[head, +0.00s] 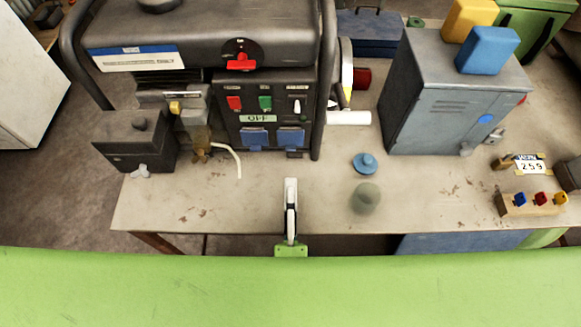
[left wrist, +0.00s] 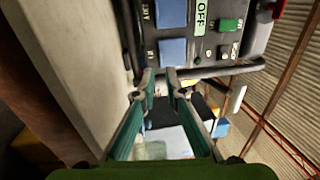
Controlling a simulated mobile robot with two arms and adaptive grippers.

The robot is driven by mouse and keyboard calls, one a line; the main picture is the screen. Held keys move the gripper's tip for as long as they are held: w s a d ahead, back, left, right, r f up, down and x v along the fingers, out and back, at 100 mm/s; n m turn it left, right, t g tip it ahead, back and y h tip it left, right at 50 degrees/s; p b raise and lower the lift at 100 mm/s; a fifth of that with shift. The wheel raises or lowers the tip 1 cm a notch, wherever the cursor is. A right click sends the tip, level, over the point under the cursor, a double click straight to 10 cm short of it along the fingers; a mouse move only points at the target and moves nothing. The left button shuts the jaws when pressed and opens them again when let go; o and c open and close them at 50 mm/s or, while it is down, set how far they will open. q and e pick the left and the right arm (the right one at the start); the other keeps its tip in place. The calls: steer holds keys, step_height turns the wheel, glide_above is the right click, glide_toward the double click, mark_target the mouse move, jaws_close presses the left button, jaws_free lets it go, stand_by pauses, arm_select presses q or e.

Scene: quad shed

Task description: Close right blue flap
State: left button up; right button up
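The right blue flap (head: 290,137) is on the lower right of the dark generator's front panel (head: 268,95). The left blue flap (head: 255,138) is beside it. Both look alike, and I cannot tell how far either stands from the panel. In the left wrist view, which is rolled sideways, the right flap (left wrist: 173,50) lies just beyond my fingertips and the left flap (left wrist: 172,12) is above it. My left gripper (head: 291,184) is in front of the panel, below the right flap. Its fingertips (left wrist: 160,77) are a small gap apart, with nothing between them. My right gripper is not in view.
The bench top (head: 325,200) is bare around the left gripper. A blue knob-like piece (head: 365,162) and a grey-green rounded object (head: 365,199) are to its right. A grey cabinet (head: 450,95) stands further right. A white pipe (head: 348,118) sticks out beside the generator.

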arm_select(q)
steer(key=s, duration=0.5)
steer(key=shift+f, duration=0.3)
steer(key=shift+f, duration=0.1)
